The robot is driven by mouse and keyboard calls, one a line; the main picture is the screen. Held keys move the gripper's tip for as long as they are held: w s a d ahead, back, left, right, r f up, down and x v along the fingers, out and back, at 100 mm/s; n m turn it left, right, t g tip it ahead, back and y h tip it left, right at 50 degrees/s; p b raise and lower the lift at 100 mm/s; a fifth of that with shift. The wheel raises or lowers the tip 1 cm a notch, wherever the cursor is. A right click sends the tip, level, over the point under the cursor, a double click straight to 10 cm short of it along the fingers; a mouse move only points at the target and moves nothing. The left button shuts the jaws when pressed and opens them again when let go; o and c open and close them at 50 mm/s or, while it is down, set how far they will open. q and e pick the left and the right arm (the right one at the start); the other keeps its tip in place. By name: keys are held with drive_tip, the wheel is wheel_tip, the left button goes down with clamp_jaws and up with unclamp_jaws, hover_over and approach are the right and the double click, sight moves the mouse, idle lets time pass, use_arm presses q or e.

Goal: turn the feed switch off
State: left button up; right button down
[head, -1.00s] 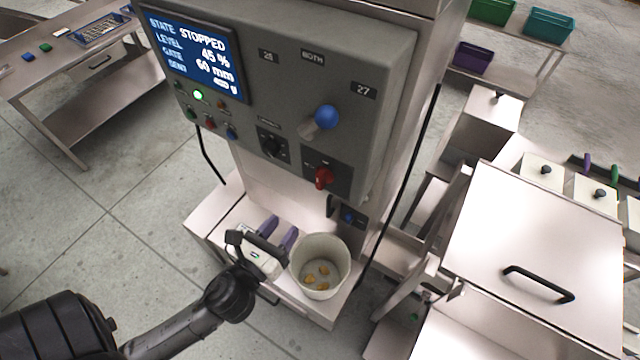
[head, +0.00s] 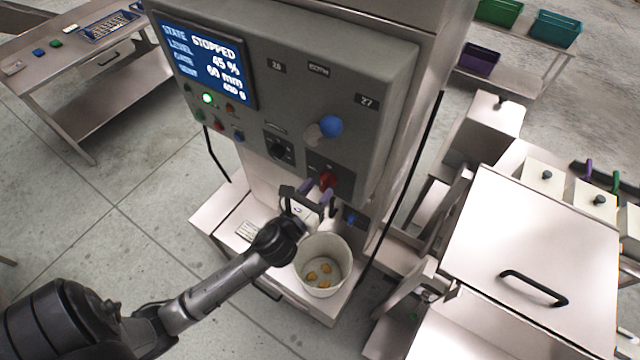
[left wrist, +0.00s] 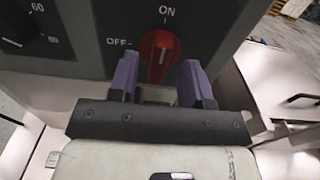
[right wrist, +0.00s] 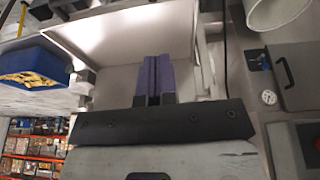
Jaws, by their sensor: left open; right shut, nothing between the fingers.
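The feed switch is a red rotary knob (head: 329,180) low on the grey control panel (head: 345,95). In the left wrist view the knob (left wrist: 156,58) has OFF at its left and ON above it, and its white mark points up towards ON. My left gripper (head: 318,192) is open just in front of the knob. Its purple fingers (left wrist: 157,70) appear on the knob's left and right sides, with no clear contact visible. My right gripper (right wrist: 154,68) is shut and empty, seen only in the right wrist view, away from the knob.
The display (head: 206,62) reads STOPPED, 45 %, 60 mm. A blue knob (head: 330,126) sits above the red one, and a black dial (head: 279,149) to its left. A white bucket (head: 324,248) with a few tan pieces stands below on the ledge.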

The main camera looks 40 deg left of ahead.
use_arm(q)
drive_tip(key=shift+w+a, duration=0.1)
drive_tip(key=shift+w, duration=0.55)
drive_tip(key=shift+c, duration=0.4)
clamp_jaws()
